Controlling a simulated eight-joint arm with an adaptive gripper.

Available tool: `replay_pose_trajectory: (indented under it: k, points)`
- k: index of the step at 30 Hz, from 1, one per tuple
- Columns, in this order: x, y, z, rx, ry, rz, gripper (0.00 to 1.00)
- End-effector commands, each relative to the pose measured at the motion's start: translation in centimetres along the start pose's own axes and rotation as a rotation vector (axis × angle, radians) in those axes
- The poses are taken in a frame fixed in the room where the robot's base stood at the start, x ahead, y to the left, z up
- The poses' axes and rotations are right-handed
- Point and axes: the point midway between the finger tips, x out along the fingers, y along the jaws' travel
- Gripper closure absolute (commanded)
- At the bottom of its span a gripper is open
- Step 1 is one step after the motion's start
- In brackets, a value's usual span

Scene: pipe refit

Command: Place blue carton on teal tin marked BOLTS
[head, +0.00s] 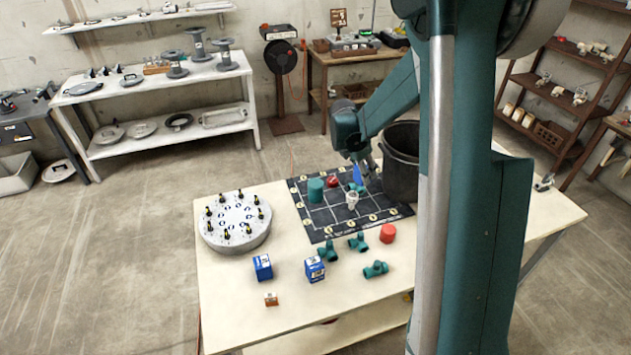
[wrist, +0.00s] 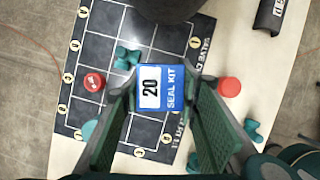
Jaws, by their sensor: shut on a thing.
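My gripper (head: 361,168) is over the dark gridded mat in the head view. In the wrist view my gripper (wrist: 163,92) is shut on a blue carton (wrist: 174,78), whose face reads "20 SEAL KIT". The held blue carton (head: 356,173) shows small in the head view. A teal tin (head: 315,190) stands upright on the mat, to the left of my gripper and apart from it. The teal tin (wrist: 90,130) also shows at the lower left in the wrist view, partly behind a finger. I cannot read a mark on it.
A red object (head: 332,182) and a pale fitting (head: 352,200) are on the mat (head: 325,220). A black bin (head: 402,165) stands close right. Two blue cartons (head: 263,267) (head: 314,268), a red tin (head: 388,233), teal fittings (head: 376,269) and a round flange (head: 235,225) occupy the table.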

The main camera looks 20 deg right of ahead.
Motion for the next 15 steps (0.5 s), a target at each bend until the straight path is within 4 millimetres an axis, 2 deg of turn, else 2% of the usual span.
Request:
replay_pose_trajectory:
  k: [1,6,12,15]
  points:
    - [-1.0,1.6,-0.7,-0.015,0.0,0.006,0.81]
    - [-3.5,6.1,-3.2,-0.054,0.0,0.022,0.81]
    - [-6.2,10.6,-6.3,-0.095,0.0,0.038,0.81]
    - [-7.2,12.2,-7.5,-0.11,-0.001,0.044,0.81]
